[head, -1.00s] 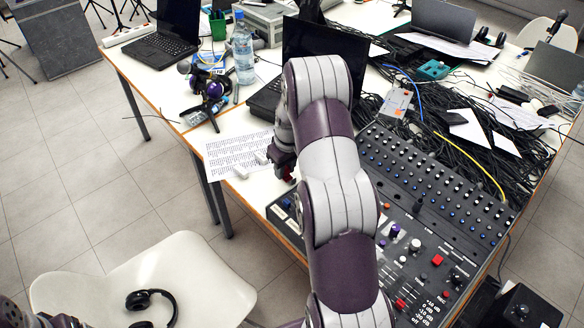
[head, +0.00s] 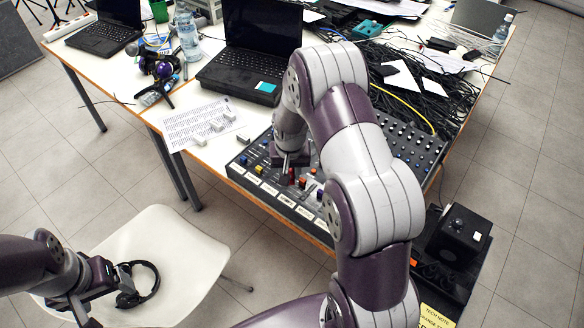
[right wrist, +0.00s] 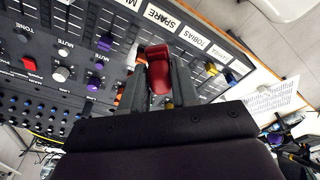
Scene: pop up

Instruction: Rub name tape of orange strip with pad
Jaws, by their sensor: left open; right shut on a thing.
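The mixing desk (head: 262,196) lies at the table's front edge. In the right wrist view, an orange cap (right wrist: 132,54) stands near white name tapes; one (right wrist: 162,17) reads SPARE and another (right wrist: 196,38) reads TOBIAS. My right gripper (head: 290,168) is low over the desk's near left part. In the right wrist view, its fingers (right wrist: 160,75) are shut around a red block (right wrist: 158,68). I cannot tell whether this is the pad or a red control cap. My left gripper (head: 100,292) is open and empty above the white chair, away from the desk.
Small white blocks (head: 217,126) lie around a printed sheet (head: 182,128) left of the desk. Laptops (head: 262,45), a water bottle (head: 188,35) and tangled cables (head: 450,95) fill the table behind. Headphones (head: 146,285) lie on the chair (head: 185,245). A black box (head: 462,235) stands right.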

